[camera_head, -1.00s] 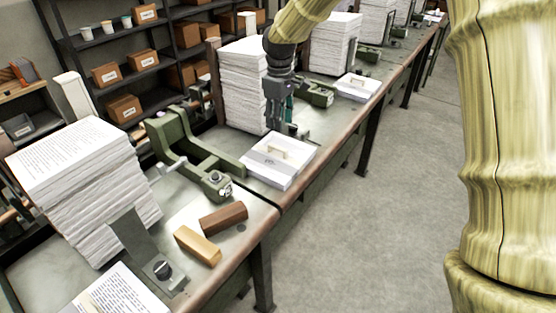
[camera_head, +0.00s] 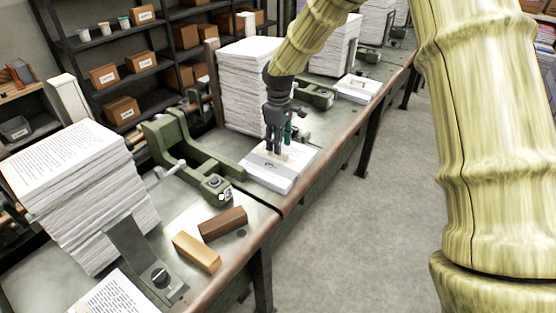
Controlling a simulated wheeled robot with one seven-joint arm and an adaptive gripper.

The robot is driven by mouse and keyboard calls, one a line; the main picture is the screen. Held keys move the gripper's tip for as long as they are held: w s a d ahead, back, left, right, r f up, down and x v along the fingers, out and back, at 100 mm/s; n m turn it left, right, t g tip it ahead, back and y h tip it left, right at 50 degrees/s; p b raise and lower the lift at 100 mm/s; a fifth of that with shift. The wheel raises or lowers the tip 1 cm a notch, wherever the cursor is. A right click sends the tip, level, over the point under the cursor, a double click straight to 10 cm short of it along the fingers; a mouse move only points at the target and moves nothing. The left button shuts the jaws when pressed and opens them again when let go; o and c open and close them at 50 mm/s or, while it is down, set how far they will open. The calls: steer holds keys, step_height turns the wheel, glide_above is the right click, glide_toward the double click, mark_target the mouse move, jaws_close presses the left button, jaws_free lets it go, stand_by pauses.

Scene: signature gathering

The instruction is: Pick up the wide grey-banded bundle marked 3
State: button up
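A wide, low white bundle (camera_head: 262,180) with a grey band and a small pale wooden handle (camera_head: 284,154) on top lies on the workbench, in front of a tall paper stack. A dark mark shows on its top, but I cannot read it as a 3. My gripper (camera_head: 277,153) points down over this bundle, with its fingertips down at the handle. The fingers partly hide the handle. I cannot tell whether they are closed on it. The bundle rests flat on the bench.
A tall paper stack (camera_head: 246,90) stands close behind my gripper. A green press (camera_head: 185,150) is left of the bundle. Two wooden blocks, one brown (camera_head: 223,222) and one tan (camera_head: 197,252), lie nearer. Another banded bundle (camera_head: 357,90) lies farther along. The floor at right is clear.

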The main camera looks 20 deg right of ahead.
mark_target(278, 157)
steer(key=f, duration=0.1)
steer(key=f+p, duration=0.1)
steer(key=shift+w+f+p, duration=0.3)
steer(key=shift+w+f, duration=0.05)
steer(key=shift+w, duration=0.05)
steer(key=shift+f, duration=0.95)
jaws_close()
